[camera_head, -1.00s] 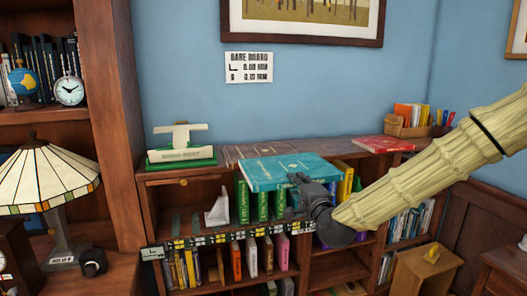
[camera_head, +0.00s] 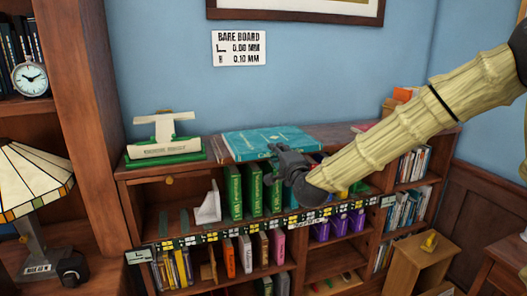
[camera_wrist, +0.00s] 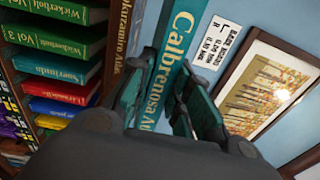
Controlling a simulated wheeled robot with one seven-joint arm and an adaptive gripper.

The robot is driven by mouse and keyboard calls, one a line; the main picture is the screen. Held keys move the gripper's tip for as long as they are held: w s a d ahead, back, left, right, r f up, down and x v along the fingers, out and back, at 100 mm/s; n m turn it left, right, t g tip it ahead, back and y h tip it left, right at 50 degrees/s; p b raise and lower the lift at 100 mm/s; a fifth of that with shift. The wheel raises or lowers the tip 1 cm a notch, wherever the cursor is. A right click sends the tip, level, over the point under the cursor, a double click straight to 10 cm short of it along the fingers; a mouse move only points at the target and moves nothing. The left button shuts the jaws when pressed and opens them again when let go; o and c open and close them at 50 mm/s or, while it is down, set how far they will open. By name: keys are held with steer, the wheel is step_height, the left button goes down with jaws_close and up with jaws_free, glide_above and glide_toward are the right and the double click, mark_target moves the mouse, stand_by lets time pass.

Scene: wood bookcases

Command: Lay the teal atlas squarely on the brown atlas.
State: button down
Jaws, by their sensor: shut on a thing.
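The teal atlas (camera_head: 262,139) is flat above the top of the bookcase, its spine facing me. My gripper (camera_head: 277,156) is shut on its spine edge. In the wrist view the gripper (camera_wrist: 163,85) has a finger on each side of the teal spine (camera_wrist: 180,45). The brown atlas (camera_wrist: 124,32) shows its spine beside the teal one, on the shelf side, so it is below the teal atlas. The head view mostly hides the brown atlas under the teal one. I cannot tell whether the two covers touch.
A red book (camera_head: 362,127) lies to the right, partly behind my arm. A wall sign (camera_head: 239,48) hangs behind.

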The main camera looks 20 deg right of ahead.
mark_target(264, 143)
steer(key=w+p, duration=0.1)
steer(key=w, duration=0.2)
steer(key=w+p, duration=0.1)
steer(key=w, duration=0.3)
steer(key=w+a, duration=0.1)
steer(key=w, duration=0.2)
steer(key=shift+w+f+p, duration=0.2)
steer(key=shift+f+p, duration=0.05)
steer(key=shift+p, duration=0.15)
steer(key=shift+w+a+f, duration=0.1)
steer(key=shift+f, duration=0.15)
steer(key=shift+f+p, duration=0.8)
steer(key=shift+f, duration=0.8)
steer(key=c, duration=1.4)
jaws_free()
steer(key=shift+f, duration=0.2)
steer(key=shift+o, duration=0.4)
steer(key=s+b, duration=0.3)
steer(key=s, duration=0.9)
steer(key=shift+d, duration=0.2)
